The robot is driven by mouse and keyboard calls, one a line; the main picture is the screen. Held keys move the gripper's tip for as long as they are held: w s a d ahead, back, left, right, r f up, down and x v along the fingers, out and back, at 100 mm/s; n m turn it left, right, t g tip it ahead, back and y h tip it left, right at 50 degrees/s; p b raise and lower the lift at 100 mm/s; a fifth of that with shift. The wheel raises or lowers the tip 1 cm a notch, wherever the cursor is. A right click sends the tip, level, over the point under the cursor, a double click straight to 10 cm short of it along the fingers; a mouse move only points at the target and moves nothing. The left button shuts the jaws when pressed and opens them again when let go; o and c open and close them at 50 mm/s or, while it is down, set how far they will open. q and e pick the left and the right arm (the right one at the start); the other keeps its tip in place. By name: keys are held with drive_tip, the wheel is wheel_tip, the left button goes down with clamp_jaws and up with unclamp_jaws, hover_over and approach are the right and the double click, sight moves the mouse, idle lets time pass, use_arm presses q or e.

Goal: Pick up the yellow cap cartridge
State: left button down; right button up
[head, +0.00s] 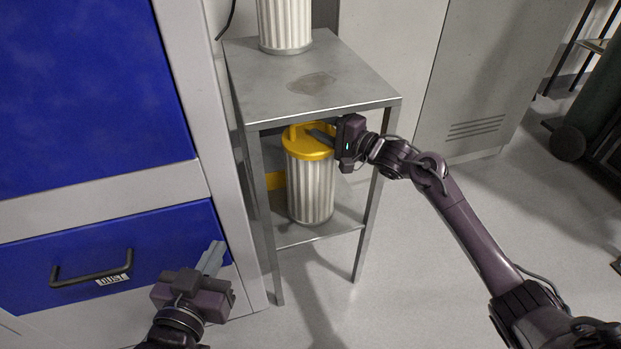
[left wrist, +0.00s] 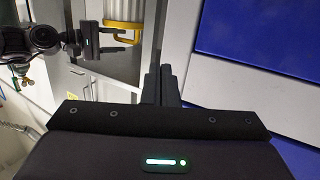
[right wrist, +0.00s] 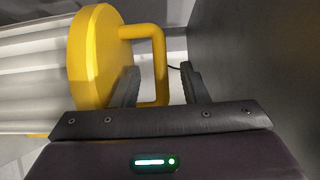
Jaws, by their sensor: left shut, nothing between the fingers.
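The yellow cap cartridge (head: 311,185) is a white pleated cylinder with a yellow cap and loop handle. It stands upright on the lower shelf of the metal stand. My right gripper (head: 322,136) reaches in from the right at cap height, under the top shelf. In the right wrist view the yellow cap (right wrist: 92,55) is close, and the handle's outer bar (right wrist: 160,65) lies between the two spread fingers (right wrist: 160,85). I cannot tell whether either finger touches it. My left gripper (head: 213,257) is shut and empty, low in front of the blue drawer; its fingers are together in the left wrist view (left wrist: 161,84).
The metal stand (head: 350,85) has thin legs and a top shelf close above the cap. Another pleated cartridge (head: 285,22) stands on top. A blue drawer with a dark handle (head: 90,268) is at left. A grey cabinet (head: 490,90) stands at right; the floor before it is clear.

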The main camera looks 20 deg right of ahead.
use_arm(q)
drive_tip(key=shift+w+r+t, duration=0.2)
drive_tip(key=shift+r+t, duration=0.3)
drive_tip(key=shift+r, duration=0.5)
use_arm(e)
drive_tip(key=shift+w+a, duration=0.2)
drive_tip(key=shift+w, duration=0.1)
clamp_jaws()
drive_tip(key=shift+r, duration=0.25)
